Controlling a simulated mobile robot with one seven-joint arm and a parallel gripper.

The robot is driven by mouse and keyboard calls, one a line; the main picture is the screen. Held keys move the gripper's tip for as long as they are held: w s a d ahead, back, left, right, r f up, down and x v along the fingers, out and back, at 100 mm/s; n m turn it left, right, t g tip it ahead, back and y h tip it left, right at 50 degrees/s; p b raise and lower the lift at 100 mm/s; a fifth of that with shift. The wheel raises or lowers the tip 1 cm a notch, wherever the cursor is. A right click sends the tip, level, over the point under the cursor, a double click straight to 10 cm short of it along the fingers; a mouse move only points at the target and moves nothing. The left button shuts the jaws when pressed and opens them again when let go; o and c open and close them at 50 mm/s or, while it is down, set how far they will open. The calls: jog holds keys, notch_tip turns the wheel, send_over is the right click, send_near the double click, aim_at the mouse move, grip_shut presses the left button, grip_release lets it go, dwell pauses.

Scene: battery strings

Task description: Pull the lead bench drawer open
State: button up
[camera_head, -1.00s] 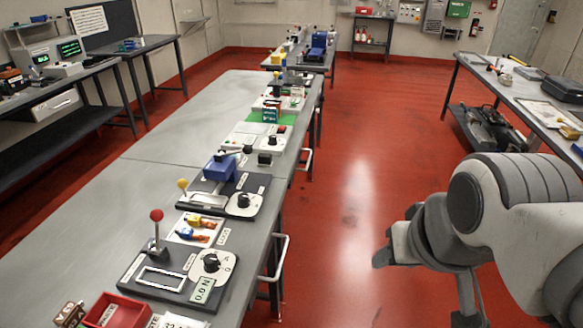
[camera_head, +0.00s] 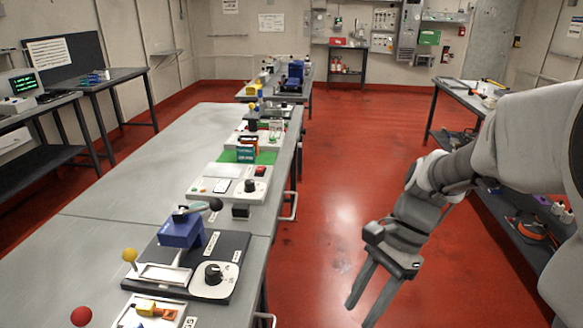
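The long grey bench (camera_head: 110,225) runs along the left, and pale bar handles stick out from its right side. One handle (camera_head: 290,207) shows midway along, and another handle (camera_head: 265,319) shows at the bottom edge, partly cut off. The drawer fronts face away and are hidden, and I cannot tell which handle belongs to the lead bench drawer. No drawer is seen pulled out. My gripper (camera_head: 360,314) is over the red floor to the right of the bench, fingers pointing down, apart and empty. It is clear of both handles.
Lever and dial panels (camera_head: 190,265) line the bench's right edge. A workbench (camera_head: 455,95) stands at the right beyond my arm, with gear on its lower shelf. Another bench with bins (camera_head: 275,97) stands farther back. The red floor (camera_head: 330,180) between is open.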

jog(key=w+f+m+g+y+b, duration=0.1)
jog(key=w+f+m+y+b, duration=0.3)
jog(key=f+m+y, duration=0.6)
jog(key=w+f+m+g+y+b, duration=0.2)
jog(key=w+f+m+y+b, duration=0.25)
jog(key=f+m, duration=0.7)
jog(key=s+a+n+b, duration=0.1)
jog(key=s+a, duration=0.1)
jog(key=a, duration=0.3)
jog(key=s+a+b, duration=0.1)
jog(key=s+a, duration=0.1)
jog(key=a, duration=0.4)
jog(key=s+a+n+b, duration=0.1)
jog(key=s+a, duration=0.1)
jog(key=a, duration=0.4)
jog(key=shift+r+n, duration=0.35)
jog(key=shift+r, duration=0.05)
grip_shut()
jog(key=shift+d, duration=0.1)
